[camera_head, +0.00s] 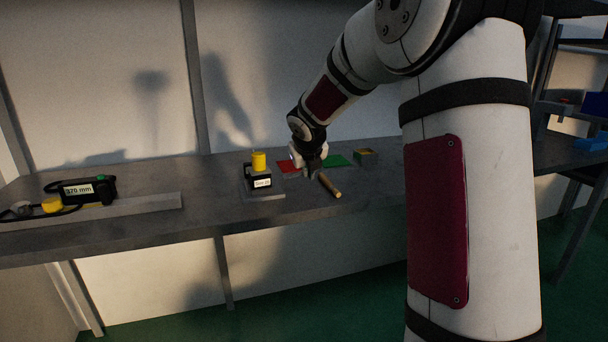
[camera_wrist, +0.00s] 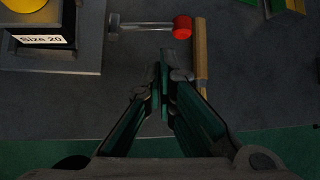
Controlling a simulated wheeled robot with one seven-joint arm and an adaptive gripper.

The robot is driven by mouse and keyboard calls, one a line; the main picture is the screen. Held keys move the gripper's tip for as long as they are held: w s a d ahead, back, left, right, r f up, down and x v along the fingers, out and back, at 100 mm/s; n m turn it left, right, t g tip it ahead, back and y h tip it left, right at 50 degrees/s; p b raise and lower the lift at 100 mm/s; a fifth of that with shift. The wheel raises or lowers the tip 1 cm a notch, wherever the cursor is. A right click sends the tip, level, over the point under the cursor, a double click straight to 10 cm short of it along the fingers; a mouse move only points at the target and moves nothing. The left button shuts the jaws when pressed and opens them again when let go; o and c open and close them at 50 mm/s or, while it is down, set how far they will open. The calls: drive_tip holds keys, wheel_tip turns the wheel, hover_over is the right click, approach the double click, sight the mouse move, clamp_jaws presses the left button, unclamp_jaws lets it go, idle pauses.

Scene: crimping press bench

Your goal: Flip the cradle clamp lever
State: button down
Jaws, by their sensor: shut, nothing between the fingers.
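The lever shows in the wrist view as a thin pale bar (camera_wrist: 146,26) with a red knob (camera_wrist: 182,27) on its right end and a small grey pivot (camera_wrist: 113,23) on its left. It lies crosswise in the picture. My gripper (camera_wrist: 165,52) is shut and empty, its fingertips just below the bar in the picture, left of the knob. I cannot tell their height over the bench or whether they touch the bar. In the head view my gripper (camera_head: 312,174) is low over the bench, and I cannot make out the lever there.
A block labelled "Size 20" (camera_head: 262,183) with a yellow top stands left of my gripper. A wooden rod (camera_head: 329,186) lies close on the right. Red (camera_head: 287,167) and green (camera_head: 340,160) patches lie behind. A black "320 mm" device (camera_head: 88,190) sits far left.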

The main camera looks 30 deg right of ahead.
drive_tip(key=b+x, duration=0.2)
drive_tip(key=x, duration=0.5)
drive_tip(key=shift+w+a+b, duration=0.1)
drive_tip(key=shift+a+b, duration=0.1)
drive_tip(key=shift+b, duration=0.2)
drive_tip(key=shift+d+r, duration=0.1)
